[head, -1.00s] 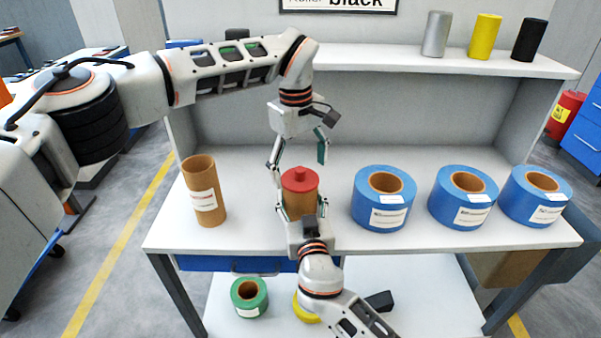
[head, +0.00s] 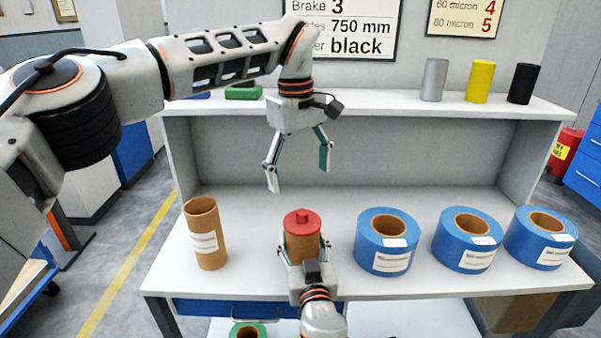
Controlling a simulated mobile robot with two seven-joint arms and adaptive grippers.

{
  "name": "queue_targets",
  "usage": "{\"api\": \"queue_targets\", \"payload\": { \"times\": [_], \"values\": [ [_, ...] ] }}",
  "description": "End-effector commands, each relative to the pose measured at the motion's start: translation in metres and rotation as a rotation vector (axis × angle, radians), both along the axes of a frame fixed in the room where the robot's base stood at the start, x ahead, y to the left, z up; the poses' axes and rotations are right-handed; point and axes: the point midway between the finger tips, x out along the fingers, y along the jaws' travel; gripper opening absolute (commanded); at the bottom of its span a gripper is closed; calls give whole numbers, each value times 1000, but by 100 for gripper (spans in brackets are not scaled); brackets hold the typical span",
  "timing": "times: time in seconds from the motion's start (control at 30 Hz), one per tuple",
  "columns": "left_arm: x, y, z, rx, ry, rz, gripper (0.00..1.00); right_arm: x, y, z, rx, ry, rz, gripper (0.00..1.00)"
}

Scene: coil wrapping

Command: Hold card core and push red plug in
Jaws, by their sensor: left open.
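The brown card core (head: 302,247) stands upright on the white bench. The red plug (head: 302,222) sits in its top end, with its flange and knob showing above the rim. My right gripper (head: 304,255) comes from the near side, with one finger on each side of the core; its fingers look closed on it. My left gripper (head: 298,178) hangs above the plug, fingers pointing down, open and empty, with a gap between its fingertips and the plug.
Another card core (head: 205,233) stands to the left. Blue rolls (head: 387,241) stand in a row to the right. The shelf (head: 400,103) behind holds silver (head: 434,80), yellow (head: 480,81) and black (head: 523,84) cylinders. A green roll (head: 248,331) lies below the bench.

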Motion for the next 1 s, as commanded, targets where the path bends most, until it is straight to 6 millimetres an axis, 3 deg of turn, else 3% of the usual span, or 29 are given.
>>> {"api": "queue_targets", "payload": {
  "times": [0.03, 0.07, 0.13, 0.57, 0.73, 1.0],
  "values": [
    [0, 0, 0, 0, 0, 0, 81, 0, 0, 0, 0, 0, 0, 36],
    [0, 0, 0, 0, 0, 0, 81, 0, 0, 0, 0, 0, 0, 61],
    [0, 0, 0, 0, 0, 0, 81, 0, 0, 0, 0, 0, 0, 78],
    [0, 0, 0, 0, 0, 0, 81, -5, 0, -1, 1, 2, 0, 78],
    [0, 0, 0, 0, 0, 0, 81, -25, -4, -1, 3, 2, 0, 78],
    [0, 0, 0, 0, 0, 0, 81, -77, -12, -1, 3, 3, -1, 78]
  ]
}}
